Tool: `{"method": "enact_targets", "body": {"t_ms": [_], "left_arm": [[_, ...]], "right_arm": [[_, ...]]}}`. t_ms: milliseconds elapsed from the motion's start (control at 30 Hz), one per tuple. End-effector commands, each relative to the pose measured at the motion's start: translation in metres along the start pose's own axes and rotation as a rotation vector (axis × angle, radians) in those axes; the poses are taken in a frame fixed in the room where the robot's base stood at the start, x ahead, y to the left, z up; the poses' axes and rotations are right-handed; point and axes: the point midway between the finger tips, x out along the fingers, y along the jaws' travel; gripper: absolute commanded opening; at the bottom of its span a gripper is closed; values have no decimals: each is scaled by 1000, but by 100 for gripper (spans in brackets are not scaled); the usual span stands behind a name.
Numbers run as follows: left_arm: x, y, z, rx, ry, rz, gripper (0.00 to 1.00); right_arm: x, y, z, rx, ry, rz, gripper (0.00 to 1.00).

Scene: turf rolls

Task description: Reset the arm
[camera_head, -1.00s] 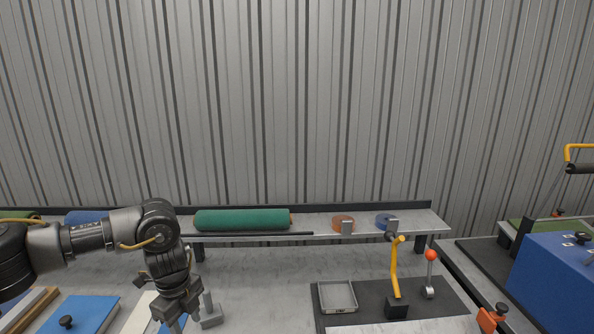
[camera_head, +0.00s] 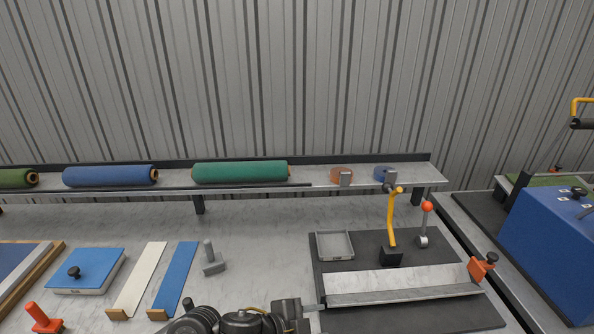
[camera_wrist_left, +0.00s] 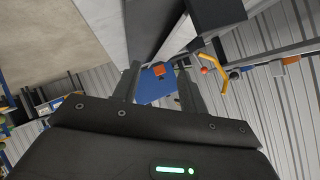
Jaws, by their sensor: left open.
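My left arm (camera_head: 240,324) shows only in part along the bottom edge of the head view. Its gripper (camera_head: 316,318) points right, low beside the front of the dark mat, and is partly cut off by the frame edge. In the left wrist view the two fingers of my left gripper (camera_wrist_left: 160,78) stand apart with nothing held between them. A blue machine (camera_wrist_left: 152,90) shows far beyond them, and the picture is strongly tilted. My right gripper is in neither view.
Green roll (camera_head: 240,171) and blue roll (camera_head: 110,176) lie on the rear shelf (camera_head: 312,178). A dark mat (camera_head: 440,314) carries a grey tray (camera_head: 335,245), yellow handle (camera_head: 391,225) and red-knobbed lever (camera_head: 426,222). A blue-topped block (camera_head: 88,268) and two strips lie left. The blue machine (camera_head: 555,255) stands right.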

Motion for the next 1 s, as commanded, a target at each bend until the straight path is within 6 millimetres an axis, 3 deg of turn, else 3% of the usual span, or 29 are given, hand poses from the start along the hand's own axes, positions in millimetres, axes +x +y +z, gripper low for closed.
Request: {"method": "enact_targets", "body": {"t_ms": [133, 233, 400, 500, 700, 900, 1000], "left_arm": [[-28, 7, 26, -311, -93, -171, 43], [-58, 21, 65, -530, -217, -258, 43], [-120, 72, 134, -856, -465, -333, 43], [-150, 102, 159, -981, -578, -345, 43], [-200, 154, 187, -1160, -750, -345, 43], [-244, 200, 201, -1299, -893, -334, 43], [-225, 209, 222, -1301, -903, -324, 43]], "right_arm": [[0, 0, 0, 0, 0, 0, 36], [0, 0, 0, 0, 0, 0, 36], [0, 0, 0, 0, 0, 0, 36], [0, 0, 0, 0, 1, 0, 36], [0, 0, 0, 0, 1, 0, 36], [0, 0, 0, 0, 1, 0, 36], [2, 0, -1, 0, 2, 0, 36]]}}
